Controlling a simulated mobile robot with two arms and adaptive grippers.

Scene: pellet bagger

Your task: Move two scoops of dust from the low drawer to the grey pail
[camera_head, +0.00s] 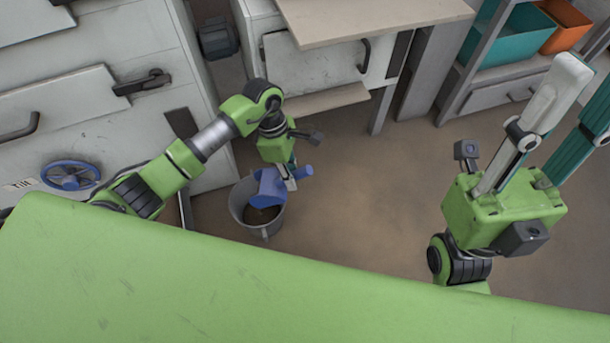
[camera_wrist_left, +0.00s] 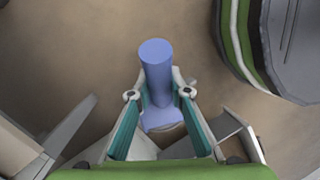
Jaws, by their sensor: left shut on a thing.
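My left gripper (camera_head: 288,178) is shut on a blue scoop (camera_head: 268,188) by its handle and holds it over the grey pail (camera_head: 239,211). In the left wrist view the scoop's round handle (camera_wrist_left: 157,62) stands between the two teal finger pads. The scoop's bowl is tilted toward the pail; I cannot tell whether it holds dust. Some brown material (camera_head: 262,215) shows inside the pail, which stands upright on the floor. My right gripper (camera_head: 588,85) is open and empty, raised at the right.
A grey cabinet (camera_head: 90,110) with black handles and a blue handwheel (camera_head: 70,175) stands at the left. A bench top (camera_head: 370,15) overhangs above the low drawer. A shelf with teal (camera_head: 510,38) and orange bins (camera_head: 565,25) stands at the upper right. The middle floor is clear.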

